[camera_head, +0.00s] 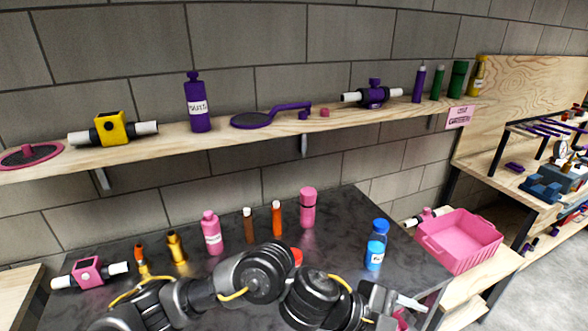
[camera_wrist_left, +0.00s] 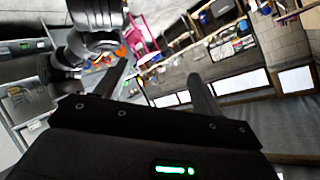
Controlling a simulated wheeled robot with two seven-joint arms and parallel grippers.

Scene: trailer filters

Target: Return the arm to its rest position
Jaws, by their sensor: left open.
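My left arm comes in from the left and reaches across the front of the dark table (camera_head: 340,222) in the head view. My left gripper (camera_head: 394,304) is at the lower right, in front of the table's right part and below the blue bottle (camera_head: 376,246). In the left wrist view, the left gripper's two dark fingers (camera_wrist_left: 162,92) stand apart with nothing between them. The gripper is open and empty. My right gripper is not in view.
Pink bottles (camera_head: 212,233), small orange and brown bottles (camera_head: 277,219) and a pink-and-white filter part (camera_head: 88,272) stand on the table. A wooden shelf (camera_head: 270,138) with parts runs above. A pink bin (camera_head: 459,240) stands to the right, near a workbench (camera_head: 500,172).

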